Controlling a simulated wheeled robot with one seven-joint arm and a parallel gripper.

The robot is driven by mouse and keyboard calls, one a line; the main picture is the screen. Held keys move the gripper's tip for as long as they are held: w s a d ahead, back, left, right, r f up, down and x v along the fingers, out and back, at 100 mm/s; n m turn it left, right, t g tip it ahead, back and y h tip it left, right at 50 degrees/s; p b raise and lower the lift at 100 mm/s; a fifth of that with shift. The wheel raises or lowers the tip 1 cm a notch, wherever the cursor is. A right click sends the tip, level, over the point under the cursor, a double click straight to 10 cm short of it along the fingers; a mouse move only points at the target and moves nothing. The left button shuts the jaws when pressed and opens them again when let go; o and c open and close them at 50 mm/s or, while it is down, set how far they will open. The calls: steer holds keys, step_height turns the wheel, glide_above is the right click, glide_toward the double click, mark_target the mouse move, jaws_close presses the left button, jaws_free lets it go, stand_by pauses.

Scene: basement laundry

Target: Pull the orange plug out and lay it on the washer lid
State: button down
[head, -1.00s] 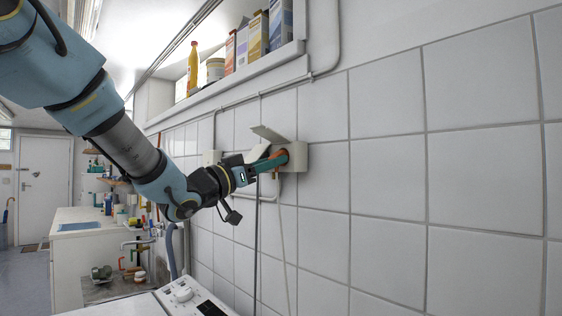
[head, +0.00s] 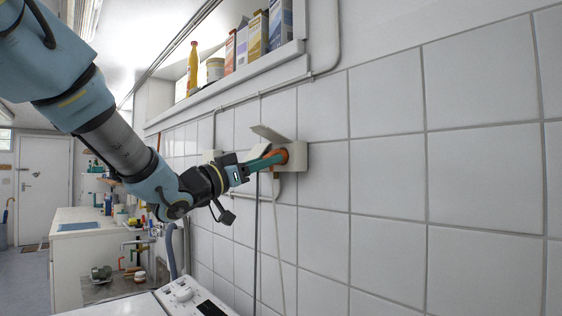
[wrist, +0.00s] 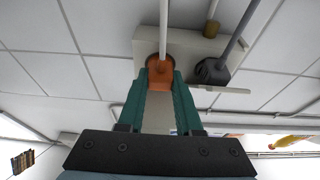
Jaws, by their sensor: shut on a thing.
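The orange plug (head: 283,157) is at the face of the cream wall socket box (head: 299,156); I cannot tell how deep it sits. My gripper (head: 275,160), with green fingers, reaches it from the left and is shut on it. In the wrist view the plug (wrist: 159,73) lies between my two fingertips (wrist: 160,80), with a pale cord running from it. The raised socket flap (head: 268,133) stands above my fingers. The white washer lid (head: 125,306) is low in the head view, below and left of the socket, only partly in view.
A grey plug (wrist: 211,71) with its own cord sits beside the orange one. Cords hang down the tiled wall. The washer's knob (head: 183,293) and panel stand at the lid's right. A shelf (head: 232,77) with boxes and a yellow bottle runs above.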

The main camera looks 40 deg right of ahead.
steer(key=shift+a, duration=0.6)
steer(key=shift+w+a, duration=0.1)
steer(key=shift+a, duration=0.95)
steer(key=shift+a, duration=0.35)
steer(key=shift+a, duration=0.75)
steer(key=shift+a, duration=0.2)
steer(key=shift+w+f, duration=0.1)
